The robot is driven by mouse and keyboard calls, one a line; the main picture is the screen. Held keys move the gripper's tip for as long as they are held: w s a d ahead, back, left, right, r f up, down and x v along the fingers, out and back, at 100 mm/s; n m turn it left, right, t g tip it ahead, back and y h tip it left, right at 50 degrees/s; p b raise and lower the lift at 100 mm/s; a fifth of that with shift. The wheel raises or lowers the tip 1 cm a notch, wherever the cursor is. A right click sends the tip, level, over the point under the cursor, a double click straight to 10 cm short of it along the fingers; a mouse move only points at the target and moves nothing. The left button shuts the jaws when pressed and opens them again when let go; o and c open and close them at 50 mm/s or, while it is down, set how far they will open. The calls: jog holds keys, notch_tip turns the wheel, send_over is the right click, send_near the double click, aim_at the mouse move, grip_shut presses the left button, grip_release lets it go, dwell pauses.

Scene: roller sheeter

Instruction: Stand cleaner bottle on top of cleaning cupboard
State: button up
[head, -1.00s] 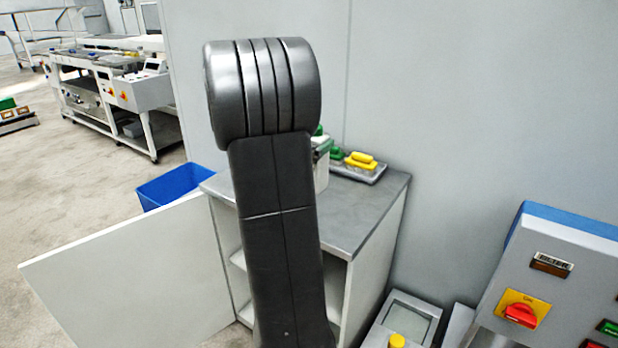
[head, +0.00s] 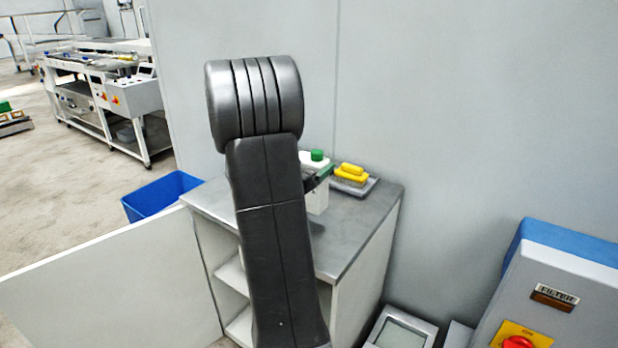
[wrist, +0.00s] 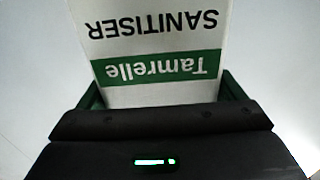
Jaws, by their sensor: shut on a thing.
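The cleaner bottle (head: 317,198) is white with a green cap and stands upright, partly hidden behind my arm in the head view. In the wrist view the bottle (wrist: 155,60) fills the upper middle, its label reading "Tamrelle SANITISER" upside down. My gripper (wrist: 160,98) is shut on the bottle, with a green finger on each side; in the head view a finger shows at the bottle's right side. The cleaning cupboard (head: 355,225) has a grey top and an open door.
A grey tray (head: 369,188) with yellow-handled brushes (head: 351,172) sits at the back of the cupboard top, close to the bottle. The open white door (head: 110,285) reaches left. A blue bin (head: 160,193) stands behind it. A control panel (head: 570,275) is at the right.

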jog(key=shift+f, duration=1.6)
jog(key=shift+f, duration=0.2)
jog(key=o, duration=1.8)
jog(key=b+v, duration=0.1)
jog(key=v, duration=1.1)
jog(key=shift+r+b, duration=0.15)
jog(key=shift+b, duration=0.15)
